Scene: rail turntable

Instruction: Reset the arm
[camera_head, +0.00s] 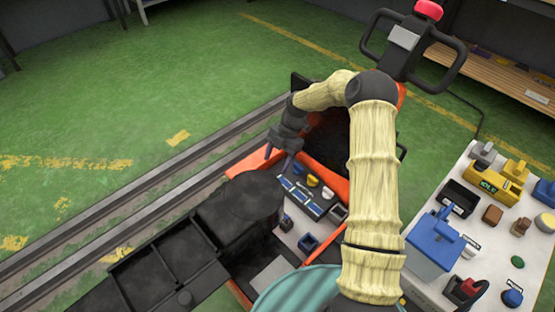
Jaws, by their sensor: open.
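My arm, in a pale yellow sleeve, rises from the lower middle, bends at a dark elbow and reaches left. My gripper (278,156) is at its end, pointing down, with two dark fingers apart and nothing seen between them. It hangs near the orange edge (324,174) of a work surface holding small parts. A blue tray (302,197) lies below and right of the gripper. A yellow piece (312,181) and a white piece (328,193) sit near it. The sleeve hides part of the surface.
A white table (488,240) on the right carries a blue box (433,243), a yellow device (489,183) and several small parts. A dark handle frame with a red button (428,10) stands at the back. Rails (130,202) cross the left; green floor (170,75) is open beyond.

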